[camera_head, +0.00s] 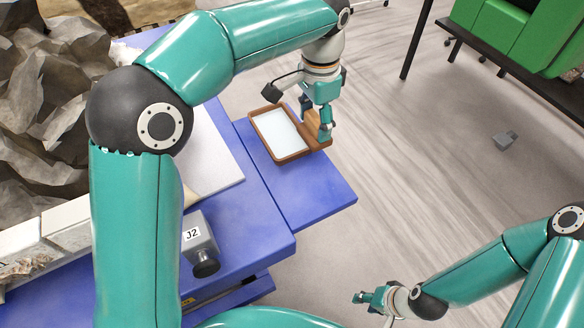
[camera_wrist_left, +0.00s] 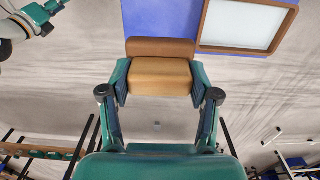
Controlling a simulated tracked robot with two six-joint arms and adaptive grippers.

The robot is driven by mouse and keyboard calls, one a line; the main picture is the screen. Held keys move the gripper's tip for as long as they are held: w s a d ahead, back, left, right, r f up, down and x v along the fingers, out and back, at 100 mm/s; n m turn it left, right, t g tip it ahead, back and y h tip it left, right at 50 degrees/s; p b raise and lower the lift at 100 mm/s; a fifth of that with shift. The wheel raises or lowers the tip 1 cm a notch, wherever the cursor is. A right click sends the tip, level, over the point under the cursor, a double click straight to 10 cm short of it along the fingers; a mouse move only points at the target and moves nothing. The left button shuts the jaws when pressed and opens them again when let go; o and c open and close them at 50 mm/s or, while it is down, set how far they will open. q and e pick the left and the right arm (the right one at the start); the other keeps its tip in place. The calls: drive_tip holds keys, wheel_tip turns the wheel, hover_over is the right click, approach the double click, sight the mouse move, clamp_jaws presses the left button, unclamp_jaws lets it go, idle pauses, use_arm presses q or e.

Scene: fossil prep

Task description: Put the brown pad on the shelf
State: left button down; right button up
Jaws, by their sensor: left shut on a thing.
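My left gripper (camera_head: 315,122) is shut on the brown pad (camera_head: 319,129), a tan-brown block. In the left wrist view the pad (camera_wrist_left: 160,78) sits between the two fingers, with a darker brown face behind it. The pad is at the right edge of a brown-framed tray (camera_head: 278,134) with a white inside; I cannot tell whether they touch. The tray lies on a blue shelf (camera_head: 308,190), a flat surface standing out from the blue table. My right gripper (camera_head: 372,299) is at the lower right, away from the pad; its jaw opening is unclear.
A grey box labelled J2 (camera_head: 197,238) stands on the blue table (camera_head: 245,240). Grey rock (camera_head: 45,95) fills the left side. A small grey item (camera_head: 505,140) lies on the floor. Green crates (camera_head: 510,35) stand on a dark rack at the upper right. The shelf's front part is clear.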

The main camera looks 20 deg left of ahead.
use_arm(q)
wheel_tip(320, 180, down, 20)
drive_tip(key=shift+r+b, duration=0.15)
drive_tip(key=shift+b, duration=0.5)
drive_tip(key=shift+c, duration=1.3)
unclamp_jaws()
drive_tip(key=shift+r, duration=0.1)
wheel_tip(320, 180, up, 12)
drive_tip(key=shift+p, duration=0.3)
